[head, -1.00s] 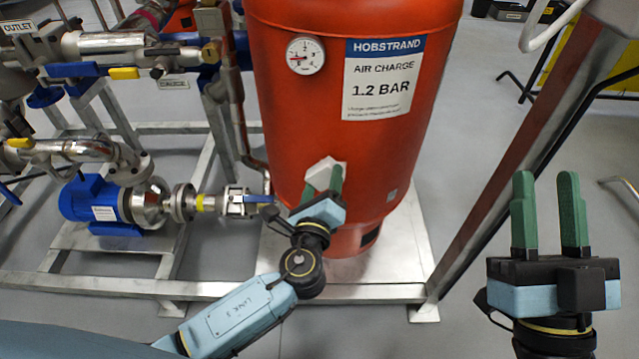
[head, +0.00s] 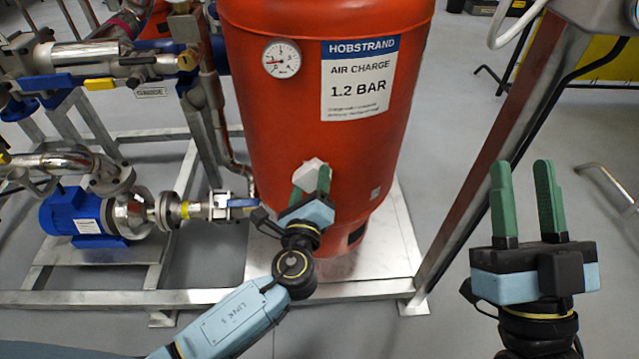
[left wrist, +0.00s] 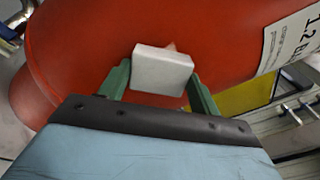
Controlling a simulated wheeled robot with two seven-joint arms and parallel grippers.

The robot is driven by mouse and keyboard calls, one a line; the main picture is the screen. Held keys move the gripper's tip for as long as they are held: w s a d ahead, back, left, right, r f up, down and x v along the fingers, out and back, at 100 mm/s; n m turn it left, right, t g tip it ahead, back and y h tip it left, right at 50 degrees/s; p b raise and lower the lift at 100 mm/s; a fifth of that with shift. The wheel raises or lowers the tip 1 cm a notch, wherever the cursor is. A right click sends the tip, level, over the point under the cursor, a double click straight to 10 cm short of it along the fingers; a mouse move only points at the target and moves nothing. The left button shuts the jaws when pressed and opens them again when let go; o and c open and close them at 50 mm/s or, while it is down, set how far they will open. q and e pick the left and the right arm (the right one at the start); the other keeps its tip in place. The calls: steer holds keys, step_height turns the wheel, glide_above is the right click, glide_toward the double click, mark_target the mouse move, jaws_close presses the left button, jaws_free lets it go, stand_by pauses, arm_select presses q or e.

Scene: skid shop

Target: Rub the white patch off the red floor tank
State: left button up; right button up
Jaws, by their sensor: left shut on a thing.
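The red floor tank (head: 290,110) stands upright in the middle of the head view. My left gripper (head: 311,182) is shut on a white block (head: 313,169) and holds it at the tank's lower front. The block also shows between the green fingers in the left wrist view (left wrist: 163,70); whether it touches the tank is hard to tell. A small pale pinkish mark (left wrist: 170,46) shows on the red surface just past the block's top edge; anything behind the block is hidden. My right gripper (head: 522,170) is open and empty, right of the tank.
A gauge (head: 281,58) and a white label (head: 357,85) sit higher on the tank. A blue pump (head: 72,216) and pipework stand left. A valve with a blue handle (head: 242,203) is close to my left gripper. A slanted steel post (head: 500,150) rises between the tank and my right gripper.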

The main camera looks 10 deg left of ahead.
arm_select(q)
steer(key=shift+a+r, duration=0.1)
steer(key=shift+a, duration=0.75)
steer(key=shift+c, duration=0.5)
steer(key=d, duration=0.4)
steer(key=shift+w+d, duration=0.15)
steer(key=shift+w, duration=0.15)
steer(key=shift+s+a+p, duration=0.2)
steer(key=shift+a+p, duration=0.05)
steer(key=shift+a, duration=0.8)
steer(key=shift+s+a+p, duration=0.15)
steer(key=shift+a+p, duration=0.05)
steer(key=shift+a, duration=0.8)
